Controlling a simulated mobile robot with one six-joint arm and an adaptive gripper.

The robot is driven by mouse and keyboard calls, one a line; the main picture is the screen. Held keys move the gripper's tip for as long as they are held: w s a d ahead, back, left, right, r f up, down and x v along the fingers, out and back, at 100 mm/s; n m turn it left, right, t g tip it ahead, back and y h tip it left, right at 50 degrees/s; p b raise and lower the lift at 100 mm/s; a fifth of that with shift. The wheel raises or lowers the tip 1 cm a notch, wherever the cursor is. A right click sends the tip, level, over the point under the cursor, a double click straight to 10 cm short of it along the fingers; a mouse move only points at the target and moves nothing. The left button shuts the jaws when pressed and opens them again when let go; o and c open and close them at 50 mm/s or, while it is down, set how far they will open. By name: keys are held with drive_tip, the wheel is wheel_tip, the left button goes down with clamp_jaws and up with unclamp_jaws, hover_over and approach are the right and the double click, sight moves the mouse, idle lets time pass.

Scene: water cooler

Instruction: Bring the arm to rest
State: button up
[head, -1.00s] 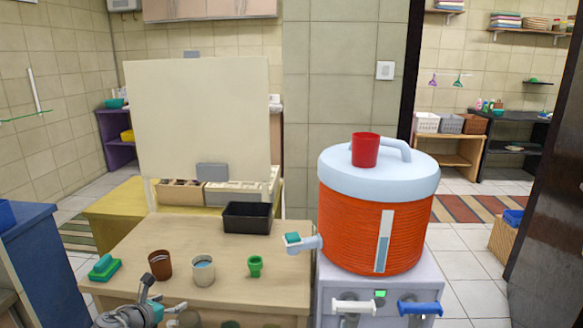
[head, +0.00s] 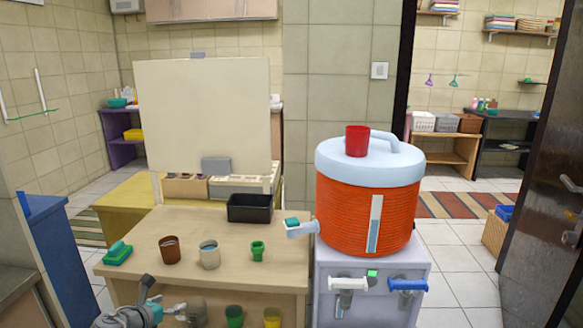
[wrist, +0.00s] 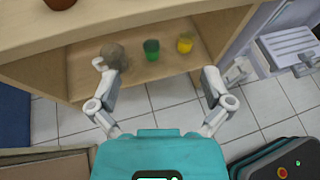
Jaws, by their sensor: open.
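My gripper (wrist: 158,76) is open and empty in the wrist view, its two fingers spread wide in front of a low shelf. Part of my arm and gripper (head: 172,310) shows at the bottom left of the head view, beside the wooden table (head: 200,276). A greyish cup (wrist: 118,52), a green cup (wrist: 152,48) and a yellow cup (wrist: 185,43) stand on the lower shelf. The left fingertip overlaps the greyish cup in the wrist view; I cannot tell whether they touch.
On the tabletop are a brown cup (head: 170,250), a pale cup (head: 209,255), a small green cup (head: 257,250), a green sponge (head: 118,254) and a black tray (head: 250,208). The orange cooler (head: 365,215) stands right, with a red cup (head: 357,140) on its lid.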

drive_tip(key=w+d+f+m+g+h, duration=0.15)
drive_tip(key=d+f+m+g, duration=0.4)
drive_tip(key=d, duration=0.75)
drive_tip(key=w+d+f+m+g+y, duration=0.1)
drive_tip(key=w+d+f+m+g, duration=0.1)
drive_tip(key=d+m, duration=0.95)
drive_tip(key=s+d+f+m+g+y, duration=0.1)
drive_tip(key=s+d+m+g+y, duration=0.15)
drive_tip(key=d+m, duration=0.4)
drive_tip(key=s+d+f+m+g+y, duration=0.1)
drive_tip(key=s+d+m, duration=0.3)
drive_tip(key=d, duration=0.6)
drive_tip(key=s+d+f+m+g+y, duration=0.2)
drive_tip(key=s+d+m, duration=0.25)
drive_tip(key=d, duration=0.35)
wheel_tip(320, 180, up, 21)
drive_tip(key=w+p, duration=0.1)
drive_tip(key=p, duration=2)
drive_tip(key=shift+a+r, duration=0.15)
drive_tip(key=shift+a, duration=0.05)
